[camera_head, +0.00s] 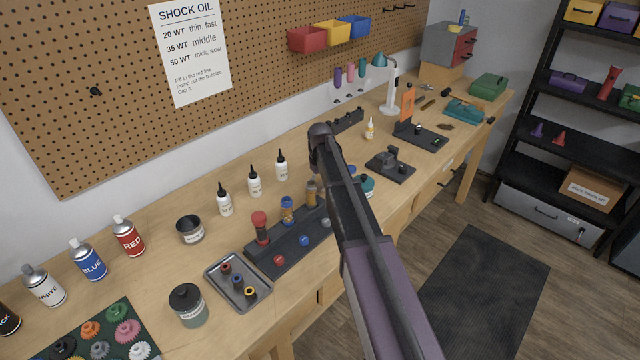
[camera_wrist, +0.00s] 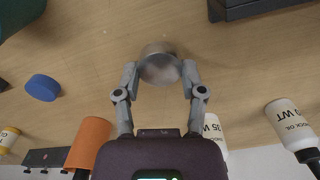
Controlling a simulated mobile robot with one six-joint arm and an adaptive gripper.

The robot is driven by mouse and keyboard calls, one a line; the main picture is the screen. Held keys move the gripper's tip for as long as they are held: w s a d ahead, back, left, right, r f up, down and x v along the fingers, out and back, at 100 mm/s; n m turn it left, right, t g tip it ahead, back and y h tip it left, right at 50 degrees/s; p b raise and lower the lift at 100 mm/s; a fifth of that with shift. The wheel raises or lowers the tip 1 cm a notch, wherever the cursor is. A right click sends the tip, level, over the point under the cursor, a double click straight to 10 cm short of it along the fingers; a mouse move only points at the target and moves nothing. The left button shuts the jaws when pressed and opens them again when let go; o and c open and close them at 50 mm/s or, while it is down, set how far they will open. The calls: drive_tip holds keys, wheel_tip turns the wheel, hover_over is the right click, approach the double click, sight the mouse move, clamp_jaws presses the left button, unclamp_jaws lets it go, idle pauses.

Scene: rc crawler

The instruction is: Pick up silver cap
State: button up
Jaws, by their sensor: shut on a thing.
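The silver cap (camera_wrist: 160,66) is a short, round metallic piece in the upper middle of the wrist view. My gripper (camera_wrist: 159,75) is shut on it, one grey fingertip touching each side. The cap is over or on the wooden bench; I cannot tell whether there is a gap beneath it. In the head view my arm hides the gripper and the cap.
In the wrist view, a blue cap (camera_wrist: 42,87) lies to the left, an orange cylinder (camera_wrist: 88,142) stands lower left, and white oil bottles (camera_wrist: 287,120) stand lower right. A dark shock stand (camera_head: 290,248) and a metal tray (camera_head: 238,262) are left of my arm.

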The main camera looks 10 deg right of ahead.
drive_tip(key=shift+r+p, duration=3.7)
drive_tip(key=shift+r, duration=0.35)
drive_tip(key=shift+s, duration=0.1)
wheel_tip(320, 180, up, 10)
drive_tip(key=p, duration=1)
hover_over(310, 182)
drive_tip(key=shift+f, duration=0.15)
drive_tip(key=shift+f+b, duration=0.15)
drive_tip(key=shift+b, duration=0.15)
drive_tip(key=shift+f+b, duration=2.4)
drive_tip(key=shift+f+b, duration=0.75)
